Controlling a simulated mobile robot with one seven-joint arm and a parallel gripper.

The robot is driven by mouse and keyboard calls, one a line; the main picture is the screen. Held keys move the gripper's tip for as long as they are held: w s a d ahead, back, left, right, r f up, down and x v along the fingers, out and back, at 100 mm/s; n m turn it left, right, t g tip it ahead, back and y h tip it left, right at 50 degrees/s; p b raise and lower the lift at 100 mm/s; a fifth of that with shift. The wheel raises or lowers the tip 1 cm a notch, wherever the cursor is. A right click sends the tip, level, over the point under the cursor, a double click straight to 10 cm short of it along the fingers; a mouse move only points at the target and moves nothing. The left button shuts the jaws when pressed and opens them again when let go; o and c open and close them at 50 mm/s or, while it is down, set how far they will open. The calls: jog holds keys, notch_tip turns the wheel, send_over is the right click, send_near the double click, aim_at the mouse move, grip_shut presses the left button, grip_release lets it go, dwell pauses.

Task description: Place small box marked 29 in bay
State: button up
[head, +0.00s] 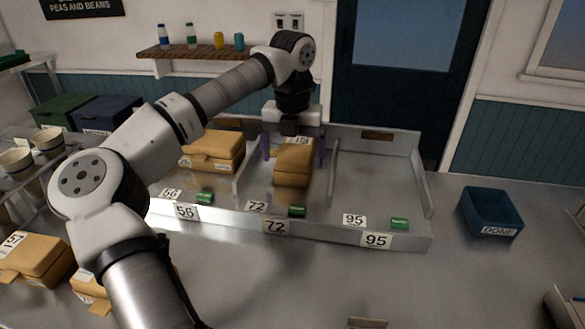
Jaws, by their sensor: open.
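My gripper (293,150) is open above the middle bay (262,209), whose tags read 72. Its two fingers stand on either side of a small tan box (292,172) that sits in that bay. A white label on this box is partly covered by the gripper, and its number cannot be read for sure. I cannot tell whether the fingers touch the box. No box clearly shows the number 29.
Another tan box (213,150) sits in the left bay, tagged 56. The right bay (382,190), tagged 95, is empty. Tan boxes (38,258) lie at lower left, partly behind my arm. A blue DONE bin (490,208) stands right on clear counter.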

notch_tip(320, 180, up, 8)
jog(key=shift+f+b, duration=0.15)
jog(key=shift+b, duration=0.2)
